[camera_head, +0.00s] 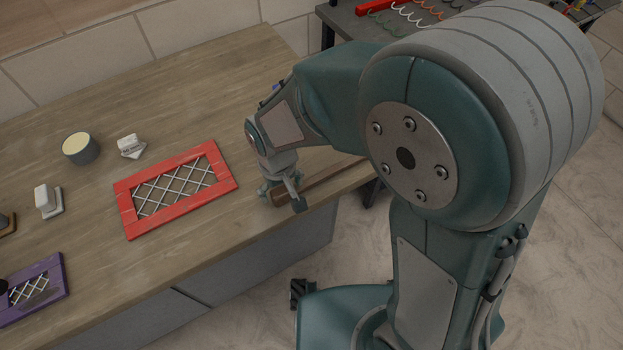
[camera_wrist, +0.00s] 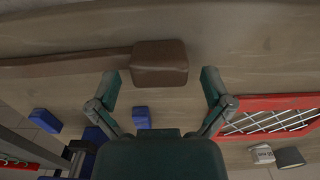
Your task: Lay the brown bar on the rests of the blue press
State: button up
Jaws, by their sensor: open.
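The brown bar (camera_head: 325,182) lies on the wooden counter near its front right edge. In the wrist view its thick block end (camera_wrist: 160,63) shows just beyond my fingertips, and its thin shaft (camera_wrist: 75,63) runs left. My gripper (camera_head: 282,193) is open at the block end; its two fingers (camera_wrist: 158,84) are spread wide with nothing between them. Blue blocks (camera_wrist: 141,117), (camera_wrist: 45,120) in the wrist view look like parts of the blue press. In the head view only a small blue bit (camera_head: 276,87) shows behind my arm, which hides the rest.
A red frame with wire mesh (camera_head: 126,207) lies left of my gripper. Further left are a round tin (camera_head: 81,149), white blocks (camera_head: 130,145), (camera_head: 46,200) and a purple frame (camera_head: 58,278). A dark table with coiled wires (camera_head: 350,28) stands at the back.

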jog(key=shift+f, duration=0.25)
jog(key=c, duration=1.2)
jog(key=shift+c, duration=0.2)
